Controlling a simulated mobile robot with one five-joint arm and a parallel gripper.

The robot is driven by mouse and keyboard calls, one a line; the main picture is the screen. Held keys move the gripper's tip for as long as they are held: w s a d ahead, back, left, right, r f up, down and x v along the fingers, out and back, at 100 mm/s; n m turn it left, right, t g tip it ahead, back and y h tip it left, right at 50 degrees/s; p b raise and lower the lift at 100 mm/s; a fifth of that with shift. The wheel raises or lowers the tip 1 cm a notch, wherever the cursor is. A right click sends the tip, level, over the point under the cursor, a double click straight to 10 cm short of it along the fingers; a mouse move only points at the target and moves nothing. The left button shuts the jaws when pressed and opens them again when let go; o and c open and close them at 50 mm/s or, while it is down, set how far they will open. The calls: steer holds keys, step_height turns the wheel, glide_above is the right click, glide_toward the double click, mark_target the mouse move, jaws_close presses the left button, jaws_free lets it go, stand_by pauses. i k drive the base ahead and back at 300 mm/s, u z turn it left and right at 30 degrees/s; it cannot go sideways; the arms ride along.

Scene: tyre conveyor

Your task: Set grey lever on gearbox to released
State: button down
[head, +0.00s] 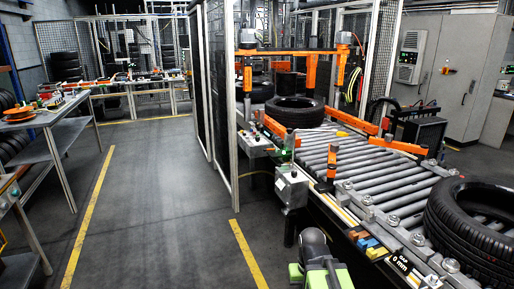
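A small grey box (292,187) is mounted on the near left side of the roller conveyor (345,160), with small knobs or fittings on it. I cannot tell whether it is the gearbox. No grey lever can be clearly made out on it at this size. A dark grey and green part at the bottom edge looks like part of my arm, below and apart from the box. My gripper's fingers do not show.
A tyre (475,218) lies on the rollers at right, and another tyre (295,110) lies farther back. The floor (150,200) between yellow lines is clear. Workbenches (60,120) stand at left.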

mark_target(290, 165)
steer(key=u, duration=0.3)
steer(key=i, duration=2.15)
steer(key=u, duration=0.35)
steer(key=i, duration=0.7)
steer(key=u, duration=0.15)
